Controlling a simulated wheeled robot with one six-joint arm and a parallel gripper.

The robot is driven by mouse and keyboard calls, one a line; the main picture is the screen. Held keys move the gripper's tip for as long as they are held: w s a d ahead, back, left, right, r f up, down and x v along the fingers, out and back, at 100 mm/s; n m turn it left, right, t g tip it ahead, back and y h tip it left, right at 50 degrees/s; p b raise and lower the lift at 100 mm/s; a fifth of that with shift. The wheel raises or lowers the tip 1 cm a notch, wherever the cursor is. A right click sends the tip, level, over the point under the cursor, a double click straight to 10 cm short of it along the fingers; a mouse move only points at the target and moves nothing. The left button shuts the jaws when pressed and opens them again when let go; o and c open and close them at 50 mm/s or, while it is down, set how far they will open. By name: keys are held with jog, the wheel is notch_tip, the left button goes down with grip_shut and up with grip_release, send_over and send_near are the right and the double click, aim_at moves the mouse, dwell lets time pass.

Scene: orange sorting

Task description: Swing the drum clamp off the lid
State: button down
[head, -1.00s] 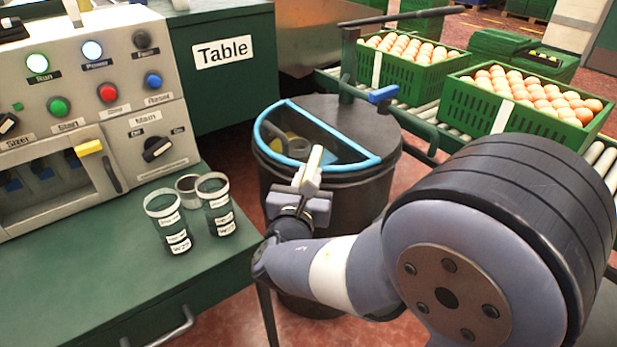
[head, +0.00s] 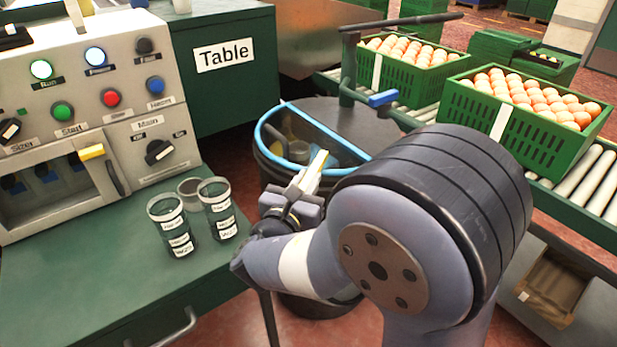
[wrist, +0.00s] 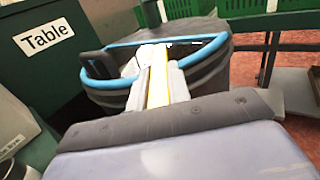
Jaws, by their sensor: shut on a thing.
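The dark drum (head: 275,181) stands beyond the table, with a dark lid (head: 318,112) on top. A blue rim (head: 262,130) surrounds a half-round opening at its near side. My gripper (head: 315,171) is at this opening, pointing away from me. In the wrist view, my gripper (wrist: 158,92) is shut on a narrow yellow piece (wrist: 158,78) that reaches toward the drum. I cannot tell whether this piece is the drum clamp. A dark handle-like part (wrist: 98,64) shows by the blue rim, left of the fingers. My arm hides the drum's near right side.
Clear cups (head: 172,226) stand on the green table (head: 95,275) left of my arm, below the control panel (head: 85,85). Behind the drum are a dark post (head: 348,68) and a blue lever (head: 383,98). Green egg crates (head: 478,115) sit on the roller conveyor (head: 588,190).

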jog(key=m+g+h+p, duration=0.1)
jog(key=h, duration=0.1)
jog(key=m+g+h+p, duration=0.1)
jog(key=shift+w+a+r+m+h, duration=0.15)
jog(key=shift+a+m+h, duration=0.2)
jog(key=shift+m+h, duration=0.05)
jog(key=shift+w+a+m+g+h+p, duration=0.1)
jog(key=shift+m+g+h+p, duration=0.6)
jog(key=shift+g+h+p, duration=0.15)
jog(key=c, duration=1.3)
grip_release()
notch_tip(320, 180, up, 10)
jog(key=p, duration=0.4)
